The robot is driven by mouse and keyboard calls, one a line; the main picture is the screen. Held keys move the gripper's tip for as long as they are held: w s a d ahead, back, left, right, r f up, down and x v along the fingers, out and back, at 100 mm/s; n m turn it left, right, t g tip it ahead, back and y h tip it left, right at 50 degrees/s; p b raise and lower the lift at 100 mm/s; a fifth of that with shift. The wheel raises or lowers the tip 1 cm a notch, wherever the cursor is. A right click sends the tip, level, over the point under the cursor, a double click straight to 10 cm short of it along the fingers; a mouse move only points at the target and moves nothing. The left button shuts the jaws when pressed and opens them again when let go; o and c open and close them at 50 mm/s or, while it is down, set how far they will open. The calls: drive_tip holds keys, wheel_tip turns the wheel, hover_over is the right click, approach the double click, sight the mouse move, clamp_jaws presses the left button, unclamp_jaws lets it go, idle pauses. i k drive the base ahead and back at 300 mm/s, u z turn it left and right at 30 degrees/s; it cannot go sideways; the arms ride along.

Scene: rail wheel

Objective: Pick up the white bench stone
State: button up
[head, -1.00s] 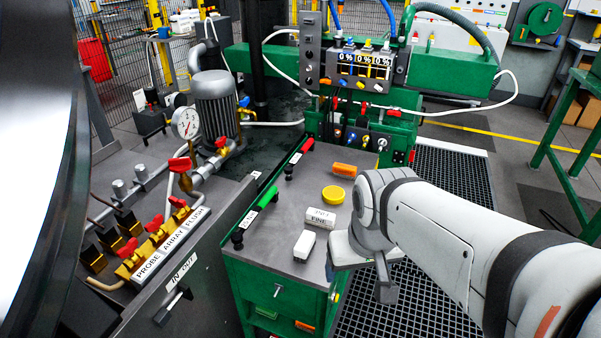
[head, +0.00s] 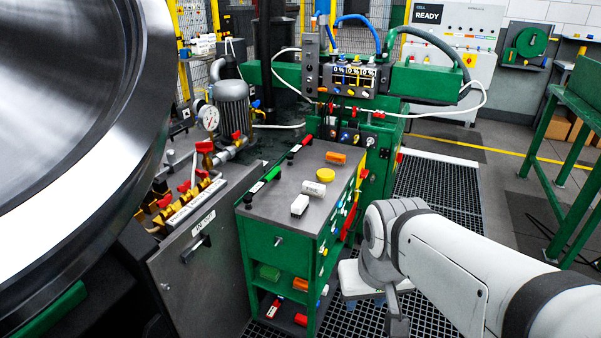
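A plain white block (head: 299,205), which looks like the white bench stone, lies on the dark top of the green tool cart (head: 277,240), near its front edge. Just behind it lies a pale block (head: 314,188); its lettering is too small to read now. My gripper (head: 396,318) hangs at the end of my white arm, right of the cart and lower than its top. It is apart from both blocks. Its fingers are partly hidden, so its opening cannot be made out, and nothing is visible in it.
A yellow round tin (head: 325,175) and an orange block (head: 336,157) sit farther back on the cart top. Red and green handled tools lie along its left edge. A large shiny wheel (head: 70,110) fills the left. Floor grating (head: 440,190) lies right of the cart.

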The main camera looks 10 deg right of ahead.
sight(311, 189)
drive_tip(key=z, duration=1.35)
drive_tip(key=i, duration=1.9)
drive_tip(key=u, duration=2.75)
drive_tip(key=i, duration=0.5)
drive_tip(key=z, duration=0.2)
